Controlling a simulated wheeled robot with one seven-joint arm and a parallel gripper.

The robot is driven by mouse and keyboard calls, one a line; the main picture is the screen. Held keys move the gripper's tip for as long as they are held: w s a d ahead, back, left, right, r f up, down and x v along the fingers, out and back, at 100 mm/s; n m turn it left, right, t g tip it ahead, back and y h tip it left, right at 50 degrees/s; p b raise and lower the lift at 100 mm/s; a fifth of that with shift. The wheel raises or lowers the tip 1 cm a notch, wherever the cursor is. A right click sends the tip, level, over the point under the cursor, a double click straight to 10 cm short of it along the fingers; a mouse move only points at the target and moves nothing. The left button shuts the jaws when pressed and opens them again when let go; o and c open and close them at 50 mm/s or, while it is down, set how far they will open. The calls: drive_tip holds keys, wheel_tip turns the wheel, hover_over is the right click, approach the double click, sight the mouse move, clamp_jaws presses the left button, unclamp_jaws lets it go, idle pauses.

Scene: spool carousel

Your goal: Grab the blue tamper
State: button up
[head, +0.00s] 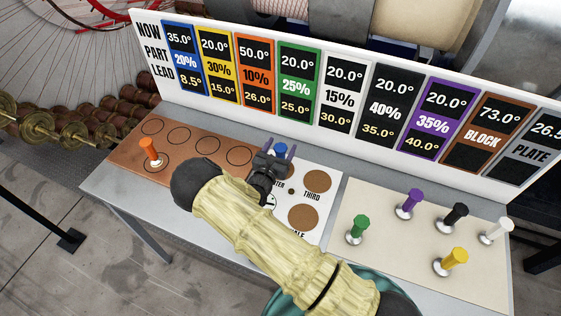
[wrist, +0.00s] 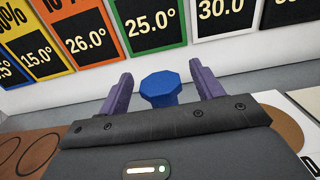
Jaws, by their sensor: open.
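The blue tamper (wrist: 161,88) shows its flat, many-sided blue top between my gripper's two purple fingers in the wrist view. In the head view only a bit of its blue top (head: 281,148) shows, the rest hidden behind my gripper. My gripper (head: 281,151) is open, with one finger on each side of the tamper and a visible gap on both sides. The gripper's fingers also show in the wrist view (wrist: 161,93). The tamper's lower part and base are hidden.
An orange tamper (head: 151,153) stands on the brown board (head: 122,164) at left. Green (head: 357,230), purple (head: 409,204), black (head: 455,216), yellow (head: 451,261) and white (head: 496,231) tampers stand on the cream mat (head: 375,265). A sign board (head: 270,121) rises close behind.

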clamp_jaws()
drive_tip(key=shift+w+r, duration=0.1)
drive_tip(key=shift+r, duration=0.05)
wheel_tip(320, 180, up, 10)
drive_tip(key=b, duration=0.3)
idle(0.4)
